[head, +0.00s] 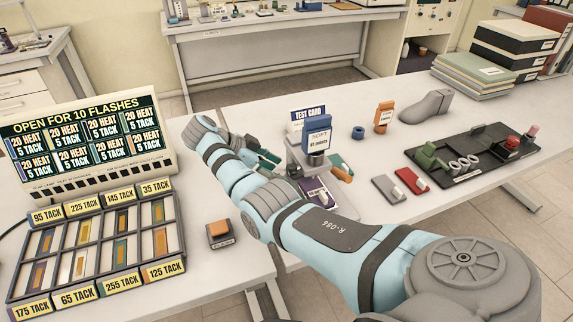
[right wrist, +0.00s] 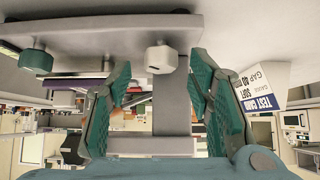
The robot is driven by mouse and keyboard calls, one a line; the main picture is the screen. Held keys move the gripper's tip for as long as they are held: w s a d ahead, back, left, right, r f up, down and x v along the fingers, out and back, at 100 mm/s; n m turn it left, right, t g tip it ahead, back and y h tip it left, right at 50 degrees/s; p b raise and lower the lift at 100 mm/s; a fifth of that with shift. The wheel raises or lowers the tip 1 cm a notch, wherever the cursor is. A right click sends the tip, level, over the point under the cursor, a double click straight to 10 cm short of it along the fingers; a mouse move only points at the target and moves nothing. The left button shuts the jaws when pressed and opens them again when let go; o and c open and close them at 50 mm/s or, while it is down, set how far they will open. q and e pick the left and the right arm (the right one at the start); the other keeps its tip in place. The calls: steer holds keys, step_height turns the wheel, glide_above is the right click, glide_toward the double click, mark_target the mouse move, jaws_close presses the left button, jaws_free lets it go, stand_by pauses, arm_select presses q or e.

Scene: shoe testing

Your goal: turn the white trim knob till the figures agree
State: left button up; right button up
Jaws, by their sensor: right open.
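The white trim knob (right wrist: 161,57) shows in the right wrist view, under the edge of a grey plate (right wrist: 110,22). In that view it lies between the two teal fingertips of my right gripper (right wrist: 158,72), with a gap on each side. The gripper is open. In the head view my right gripper (head: 265,159) is at the left of a small grey gauge stand (head: 297,153); I cannot make out the white knob there. A blue block marked SOFT (head: 317,141) is on the stand.
A greenish knob (right wrist: 35,59) is beside the white one in the right wrist view. An orange bottle-like block (head: 384,116), a blue ring (head: 358,132), a shoe last (head: 427,106) and a black tray (head: 490,151) are to the right. A sample rack (head: 75,217) and display (head: 85,140) are left.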

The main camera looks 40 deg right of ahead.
steer(key=shift+d+f, duration=0.4)
steer(key=shift+f, duration=0.15)
arm_select(q)
steer(key=shift+w+f, duration=0.2)
steer(key=shift+f, duration=0.2)
arm_select(e)
steer(key=shift+s+r, duration=0.1)
steer(key=shift+a, duration=0.1)
jaws_close()
steer(key=n+t+p, duration=0.1)
steer(key=p, duration=0.2)
steer(key=r+n+p, duration=0.1)
steer(key=p, duration=0.3)
steer(key=shift+s+t+h, duration=0.2)
steer(key=shift+t+h, duration=0.1)
steer(key=shift+t, duration=0.1)
steer(key=shift+f+n+p, duration=0.2)
steer(key=shift+n+p, duration=0.2)
steer(key=shift+n, duration=0.1)
steer(key=shift+w+f, duration=0.1)
steer(key=shift+f, duration=0.1)
arm_select(q)
step_height(320, 180, up, 8)
steer(key=shift+s+f, duration=0.1)
steer(key=shift+f, duration=0.05)
arm_select(e)
jaws_free()
